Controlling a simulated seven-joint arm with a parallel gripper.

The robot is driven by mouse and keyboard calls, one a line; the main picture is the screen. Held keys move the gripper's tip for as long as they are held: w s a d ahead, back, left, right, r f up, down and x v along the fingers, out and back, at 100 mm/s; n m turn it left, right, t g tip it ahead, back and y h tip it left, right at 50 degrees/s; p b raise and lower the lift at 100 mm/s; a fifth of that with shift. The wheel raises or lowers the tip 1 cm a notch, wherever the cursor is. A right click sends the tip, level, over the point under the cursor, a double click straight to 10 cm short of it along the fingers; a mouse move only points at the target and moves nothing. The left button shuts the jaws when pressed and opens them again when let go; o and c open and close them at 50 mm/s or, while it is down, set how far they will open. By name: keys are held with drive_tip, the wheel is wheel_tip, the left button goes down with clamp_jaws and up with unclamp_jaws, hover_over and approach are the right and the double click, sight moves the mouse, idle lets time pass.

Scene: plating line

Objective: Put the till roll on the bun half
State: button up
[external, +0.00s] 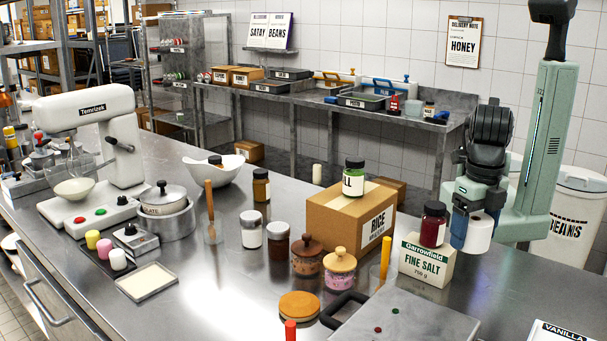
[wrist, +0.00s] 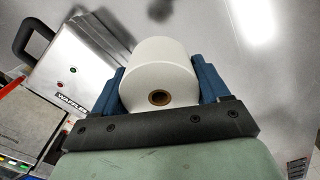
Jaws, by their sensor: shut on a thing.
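The till roll (external: 479,232) is a white cylinder with a brown core. It also shows in the wrist view (wrist: 157,72), core end toward the camera. My gripper (external: 473,222) is shut on it, with blue fingers on either side of it in the wrist view (wrist: 160,88). It is held up at the right, beside the salt box. The bun half (external: 299,306) looks like a flat orange-brown round on the steel counter, front centre, well left of my gripper. I cannot make it out in the wrist view.
A salt box (external: 427,265) with a dark red jar (external: 433,226) stands between my gripper and the bun half. A waffle maker (external: 400,318) with a black handle lies close right of the bun. Lidded pots (external: 339,272) and a rice carton (external: 345,220) stand behind.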

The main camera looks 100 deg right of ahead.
drive_tip(key=w+d, duration=0.2)
drive_tip(key=w, duration=1.7)
hover_over(299, 300)
drive_tip(key=shift+a+f, duration=0.1)
drive_tip(key=shift+f, duration=7.55)
drive_tip(key=shift+f, duration=0.1)
drive_tip(key=o, duration=1.1)
wheel_tip(299, 300, up, 12)
drive_tip(key=shift+r, duration=0.15)
